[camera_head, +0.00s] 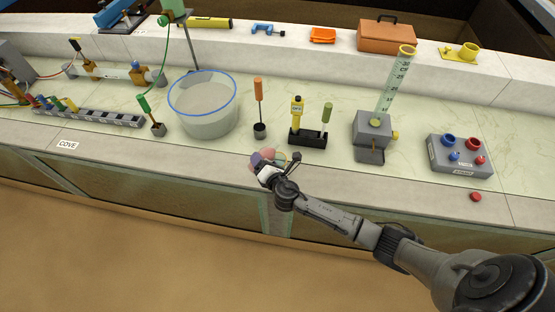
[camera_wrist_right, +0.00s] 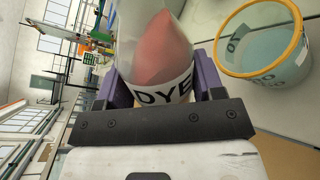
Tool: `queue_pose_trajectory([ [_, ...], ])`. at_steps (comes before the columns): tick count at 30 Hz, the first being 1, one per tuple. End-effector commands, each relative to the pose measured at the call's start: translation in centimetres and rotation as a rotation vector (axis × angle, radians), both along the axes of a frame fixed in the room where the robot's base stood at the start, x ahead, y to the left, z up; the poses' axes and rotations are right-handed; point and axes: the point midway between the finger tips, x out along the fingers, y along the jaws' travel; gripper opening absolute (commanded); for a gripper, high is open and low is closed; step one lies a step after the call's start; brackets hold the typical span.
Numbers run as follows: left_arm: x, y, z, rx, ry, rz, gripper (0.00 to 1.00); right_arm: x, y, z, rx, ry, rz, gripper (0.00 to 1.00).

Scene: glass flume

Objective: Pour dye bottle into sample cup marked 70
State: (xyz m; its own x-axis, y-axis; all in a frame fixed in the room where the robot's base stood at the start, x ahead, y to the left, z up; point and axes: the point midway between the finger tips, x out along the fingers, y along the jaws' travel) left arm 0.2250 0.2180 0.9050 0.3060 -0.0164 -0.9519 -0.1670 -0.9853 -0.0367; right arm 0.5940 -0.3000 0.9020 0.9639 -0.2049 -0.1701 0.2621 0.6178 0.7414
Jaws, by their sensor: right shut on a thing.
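My right gripper (camera_wrist_right: 155,88) is shut on the dye bottle (camera_wrist_right: 163,52), a clear bottle with red dye inside and a white label reading DYE. In the head view my right gripper (camera_head: 268,172) holds the bottle (camera_head: 266,155) over the counter's front part; the bottle looks tilted, by how much I cannot tell. A clear cup with an orange-yellow rim (camera_wrist_right: 262,70) is to the right of the bottle in the wrist view, apart from it in the picture. Its marking is too blurred to read surely. In the head view the cup is mostly hidden behind my gripper. My left gripper is out of view.
A blue-rimmed bucket (camera_head: 205,112) stands left of my gripper. Behind it are an orange-handled tool (camera_head: 258,92) and a black holder (camera_head: 307,138). A grey stand with a graduated cylinder (camera_head: 372,128) and a grey block with coloured knobs (camera_head: 459,157) are at right.

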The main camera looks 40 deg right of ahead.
Motion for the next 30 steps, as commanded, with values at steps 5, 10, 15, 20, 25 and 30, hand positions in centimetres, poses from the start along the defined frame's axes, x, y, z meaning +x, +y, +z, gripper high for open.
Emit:
queue_pose_trajectory([
  [5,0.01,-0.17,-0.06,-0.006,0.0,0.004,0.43,0.02,0.05,-0.01,0.011,-0.002,0.0,0.37],
  [10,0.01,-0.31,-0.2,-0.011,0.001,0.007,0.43,0.03,0.09,-0.14,0.021,-0.003,0.0,0.37],
  [15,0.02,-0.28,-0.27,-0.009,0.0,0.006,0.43,0.04,0.13,-0.19,0.03,-0.003,0.0,0.37],
  [20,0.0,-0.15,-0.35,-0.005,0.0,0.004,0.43,0.04,0.17,-0.23,0.04,-0.004,0.0,0.37],
  [25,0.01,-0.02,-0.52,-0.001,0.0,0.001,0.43,0.03,0.21,-0.37,0.051,-0.004,0.0,0.37],
  [30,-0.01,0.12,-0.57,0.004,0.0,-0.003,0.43,0.03,0.24,-0.39,0.061,-0.005,0.0,0.37],
])
